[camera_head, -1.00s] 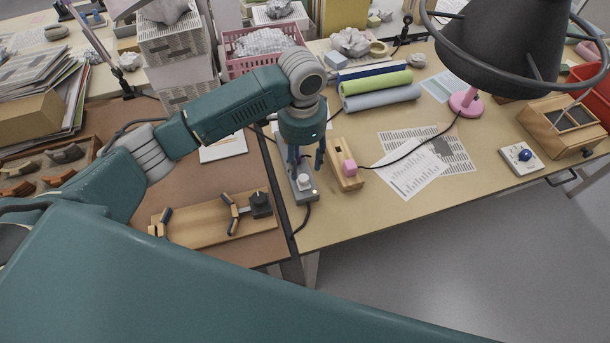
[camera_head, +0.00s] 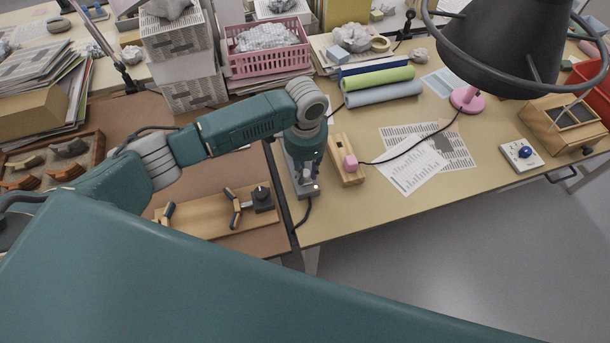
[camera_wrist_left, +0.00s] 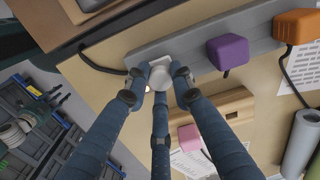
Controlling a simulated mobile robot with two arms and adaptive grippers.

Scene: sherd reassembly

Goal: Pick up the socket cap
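The socket cap is a pale round cap in the left wrist view (camera_wrist_left: 160,76), at the end of a grey power strip (camera_wrist_left: 194,62). In the head view the strip (camera_head: 309,193) lies near the table's front left edge, largely hidden under my left gripper (camera_head: 305,172). In the left wrist view the gripper's fingers (camera_wrist_left: 159,82) point down around the cap, with the two upper fingertips on either side of it. They look spread, with small gaps to the cap; firm contact does not show. My right gripper is not in view.
A purple plug (camera_wrist_left: 228,52) and an orange plug (camera_wrist_left: 297,27) sit along the strip. A wooden block (camera_head: 343,150) with a pink cube (camera_head: 350,162) lies close to its right. A wooden board (camera_head: 205,215) lies to the left. Papers (camera_head: 413,170) lie farther right.

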